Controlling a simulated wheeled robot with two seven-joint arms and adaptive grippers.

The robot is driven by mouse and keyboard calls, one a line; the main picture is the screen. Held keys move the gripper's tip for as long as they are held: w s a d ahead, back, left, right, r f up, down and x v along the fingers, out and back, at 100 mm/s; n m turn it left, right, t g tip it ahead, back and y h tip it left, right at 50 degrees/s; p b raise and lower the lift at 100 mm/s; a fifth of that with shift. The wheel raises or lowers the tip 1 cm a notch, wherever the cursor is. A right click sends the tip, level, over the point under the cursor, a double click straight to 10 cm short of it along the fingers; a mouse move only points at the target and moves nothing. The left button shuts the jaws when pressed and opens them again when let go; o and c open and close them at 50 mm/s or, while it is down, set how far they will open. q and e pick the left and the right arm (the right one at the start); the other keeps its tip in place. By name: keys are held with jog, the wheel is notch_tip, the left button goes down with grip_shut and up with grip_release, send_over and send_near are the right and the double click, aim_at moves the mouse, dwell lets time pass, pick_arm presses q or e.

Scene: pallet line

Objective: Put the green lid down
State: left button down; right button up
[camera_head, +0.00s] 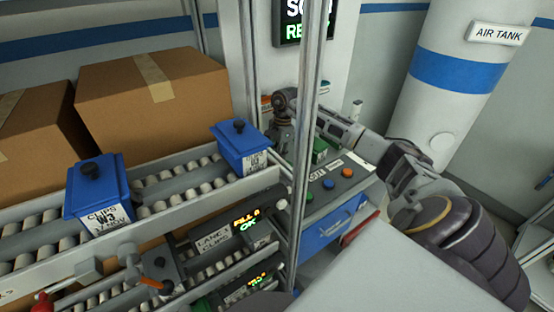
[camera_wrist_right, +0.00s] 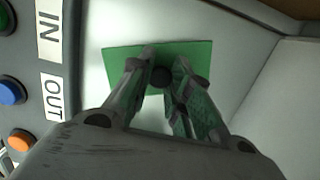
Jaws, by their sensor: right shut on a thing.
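The green lid (camera_wrist_right: 200,53) is a flat green square with a dark round knob in the right wrist view. My right gripper (camera_wrist_right: 160,74) is shut on the lid's knob, with a finger on either side. A pale surface lies beneath the lid; I cannot tell whether the lid touches it. In the head view a bit of green (camera_head: 320,152), apparently the lid, shows beyond the button panel, and the metal post and my arm hide most of the gripper. My left gripper is not in view.
A button panel (camera_head: 340,190) with IN and OUT labels stands beside the lid. A metal post (camera_head: 303,150) rises in front. Blue lidded bins (camera_head: 97,190) stand on the roller conveyor at left, with cardboard boxes (camera_head: 155,100) behind. A white air tank (camera_head: 440,110) stands at right.

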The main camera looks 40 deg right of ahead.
notch_tip(320, 180, down, 2)
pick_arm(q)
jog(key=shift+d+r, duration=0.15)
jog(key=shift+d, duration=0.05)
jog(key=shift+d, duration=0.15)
pick_arm(e)
jog(key=o, duration=0.8)
jog(key=shift+f, duration=0.1)
jog(key=shift+r, duration=0.2)
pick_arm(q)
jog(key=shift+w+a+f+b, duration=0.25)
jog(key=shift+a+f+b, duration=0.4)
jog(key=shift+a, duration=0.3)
pick_arm(e)
notch_tip(320, 180, up, 12)
jog(key=d, duration=0.1)
jog(key=shift+d+f, duration=0.15)
jog(key=shift+d, duration=0.25)
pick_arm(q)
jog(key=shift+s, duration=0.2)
pick_arm(e)
jog(key=shift+s, duration=0.2)
